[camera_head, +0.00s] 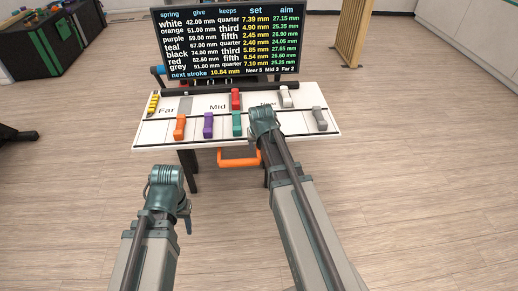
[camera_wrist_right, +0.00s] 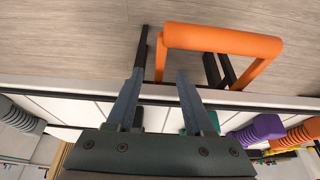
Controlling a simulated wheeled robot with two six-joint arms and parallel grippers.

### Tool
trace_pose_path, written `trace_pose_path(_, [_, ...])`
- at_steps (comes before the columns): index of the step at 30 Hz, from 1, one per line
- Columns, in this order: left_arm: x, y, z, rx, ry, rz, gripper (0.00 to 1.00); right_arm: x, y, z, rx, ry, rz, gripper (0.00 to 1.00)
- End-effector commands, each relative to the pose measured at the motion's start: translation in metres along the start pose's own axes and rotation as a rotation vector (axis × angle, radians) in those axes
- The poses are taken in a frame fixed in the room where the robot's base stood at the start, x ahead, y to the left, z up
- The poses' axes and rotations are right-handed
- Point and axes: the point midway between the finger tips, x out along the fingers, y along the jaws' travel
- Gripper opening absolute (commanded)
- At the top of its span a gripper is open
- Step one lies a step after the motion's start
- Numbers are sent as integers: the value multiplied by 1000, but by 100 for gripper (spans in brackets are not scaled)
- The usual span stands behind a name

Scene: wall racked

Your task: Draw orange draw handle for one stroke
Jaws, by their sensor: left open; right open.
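The orange draw handle (camera_head: 238,160) is a U-shaped bar below the front edge of the white board, left of my right arm's end in the head view. In the right wrist view the handle (camera_wrist_right: 222,39) is large, just ahead of the fingers. My right gripper (camera_wrist_right: 157,75) is open. One leg of the handle appears between its fingertips in the picture, but I see no grip on it. In the head view the right gripper's fingers are hidden at the board's front edge. My left gripper (camera_head: 165,176) is open, low in front of the board, away from the handle.
The white board (camera_head: 155,139) carries an orange block (camera_head: 180,127), a purple block (camera_head: 208,125), a teal block (camera_head: 237,124), a red block (camera_head: 236,98), a grey block (camera_head: 319,118) and a yellow piece (camera_head: 153,103). A dark screen (camera_head: 230,40) stands behind. Floor in front is clear.

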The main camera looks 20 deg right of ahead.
Motion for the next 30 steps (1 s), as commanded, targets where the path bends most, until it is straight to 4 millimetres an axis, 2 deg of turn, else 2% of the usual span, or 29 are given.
trace_pose_path(1, [15, 2, -1, 0, 0, 0, 50, 16, 0, 1, 0, 0, 0, 52])
trace_pose_path(6, [32, 3, -2, 0, 0, 0, 50, 34, 0, 1, 0, 0, 0, 52])
trace_pose_path(18, [35, 3, -2, 0, 0, 0, 50, 38, 0, 0, 0, 0, 0, 52])
trace_pose_path(27, [35, 3, -2, 0, 0, 0, 50, 38, 0, 0, 0, 0, 0, 0])
trace_pose_path(30, [35, 3, -2, 0, 0, 0, 50, 38, 0, 0, 0, 0, 0, 0])
